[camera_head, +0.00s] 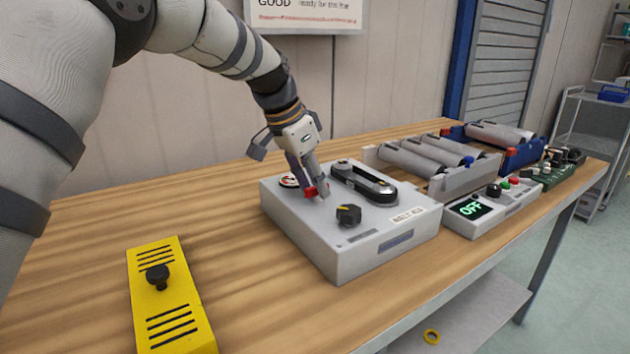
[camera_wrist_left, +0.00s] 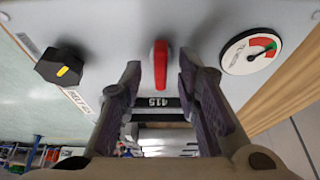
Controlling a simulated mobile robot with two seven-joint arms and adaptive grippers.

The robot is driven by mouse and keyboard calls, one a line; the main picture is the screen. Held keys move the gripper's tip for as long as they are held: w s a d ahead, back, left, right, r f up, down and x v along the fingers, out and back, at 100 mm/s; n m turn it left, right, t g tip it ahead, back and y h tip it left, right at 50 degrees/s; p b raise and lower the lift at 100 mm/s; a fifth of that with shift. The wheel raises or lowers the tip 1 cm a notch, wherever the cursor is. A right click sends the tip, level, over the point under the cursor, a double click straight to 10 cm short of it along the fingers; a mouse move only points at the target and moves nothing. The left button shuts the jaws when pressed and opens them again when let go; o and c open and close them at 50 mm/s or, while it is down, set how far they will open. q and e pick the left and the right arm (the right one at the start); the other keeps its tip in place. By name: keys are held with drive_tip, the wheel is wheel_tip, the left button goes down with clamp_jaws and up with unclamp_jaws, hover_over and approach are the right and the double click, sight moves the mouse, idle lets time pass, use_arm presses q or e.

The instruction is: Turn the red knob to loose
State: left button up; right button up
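The red knob (camera_head: 310,192) is on top of a grey box (camera_head: 345,262), mostly hidden behind my gripper in the head view. In the left wrist view the red knob (camera_wrist_left: 160,66) is a narrow bar pointing up and down the picture. My left gripper (camera_head: 313,187) reaches down to the knob. Its two fingers (camera_wrist_left: 159,72) are open, one on each side of the knob, with a visible gap on both sides. A round gauge (camera_wrist_left: 251,51) with a red and green band sits beside the knob. My right gripper is not in view.
A black knob with a yellow mark (camera_head: 349,215) and a black oblong part (camera_head: 364,184) are also on the box. A yellow block with a black knob (camera_head: 170,300) lies front left. An OFF display unit (camera_head: 490,207) and grey cylinders (camera_head: 430,157) stand right. The left tabletop is clear.

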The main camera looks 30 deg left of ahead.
use_arm(q)
clamp_jaws()
